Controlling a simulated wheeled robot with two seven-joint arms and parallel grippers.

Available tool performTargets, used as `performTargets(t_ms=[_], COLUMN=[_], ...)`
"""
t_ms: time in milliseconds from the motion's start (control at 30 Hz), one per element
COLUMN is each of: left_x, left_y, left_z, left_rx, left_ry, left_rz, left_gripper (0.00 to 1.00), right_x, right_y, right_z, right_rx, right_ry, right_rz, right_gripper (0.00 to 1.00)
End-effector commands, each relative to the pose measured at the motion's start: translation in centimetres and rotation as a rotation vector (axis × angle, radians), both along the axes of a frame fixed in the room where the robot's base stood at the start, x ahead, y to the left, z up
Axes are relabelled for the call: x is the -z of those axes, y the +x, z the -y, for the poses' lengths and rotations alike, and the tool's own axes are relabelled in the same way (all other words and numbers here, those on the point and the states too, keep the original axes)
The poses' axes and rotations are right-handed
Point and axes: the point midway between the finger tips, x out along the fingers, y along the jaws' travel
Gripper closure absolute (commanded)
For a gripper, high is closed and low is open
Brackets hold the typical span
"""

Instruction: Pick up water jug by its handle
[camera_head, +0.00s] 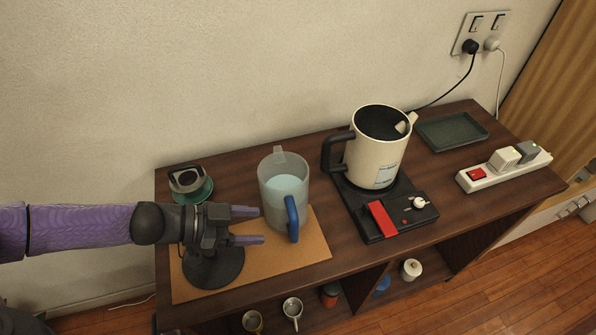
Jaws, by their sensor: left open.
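The water jug (270,193) is a clear, greyish pitcher with pale blue water in it. It stands upright on a tan mat (300,258) on the dark wooden cabinet top. Its blue handle (292,219) faces the front, toward the lower right. My left gripper (262,226) is at the jug's left side, its two purple fingers pointing right. The fingers are open, with a gap between them and nothing visibly held. The fingertips overlap the jug's left edge in the picture; I cannot tell whether they touch it. The handle is right of the fingertips. My right gripper is not in view.
A cream kettle (377,150) with a black handle stands on a black base (385,222) right of the jug. A dark round lid or stand (213,268) lies below my gripper. A green tray (452,133) and a power strip (503,170) are further right.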

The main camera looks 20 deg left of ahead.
Motion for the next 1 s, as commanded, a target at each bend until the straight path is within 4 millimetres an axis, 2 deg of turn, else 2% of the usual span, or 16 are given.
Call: performTargets(t_ms=[67,167,333,467,533,800,867,1000], left_x=[0.1,1.0,2.4,4.4,4.6,4.7,4.7,4.7], left_y=[0.1,1.0,2.1,3.1,3.6,4.0,4.0,4.0], left_z=[-0.1,1.5,3.6,5.5,6.5,7.1,7.1,7.1], left_rx=[0.004,0.007,0.006,0.007,0.007,0.005,0.005,0.006], left_ry=[-0.007,-0.011,-0.01,-0.01,-0.01,-0.008,-0.008,-0.008], left_rz=[-0.007,-0.007,-0.007,-0.007,-0.007,-0.006,-0.006,-0.007], left_gripper=[0.33,0.33,0.33,0.33,0.33,0.33,0.43,0.73], right_x=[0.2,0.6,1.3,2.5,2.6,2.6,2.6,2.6], right_y=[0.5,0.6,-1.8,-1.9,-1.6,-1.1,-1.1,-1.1], right_z=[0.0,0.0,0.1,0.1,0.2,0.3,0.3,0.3], right_rx=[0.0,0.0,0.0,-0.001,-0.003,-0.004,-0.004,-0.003], right_ry=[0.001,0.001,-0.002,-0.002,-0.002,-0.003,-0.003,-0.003], right_rz=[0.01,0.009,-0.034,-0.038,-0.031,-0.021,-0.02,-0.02], right_gripper=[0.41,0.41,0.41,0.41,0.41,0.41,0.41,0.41])
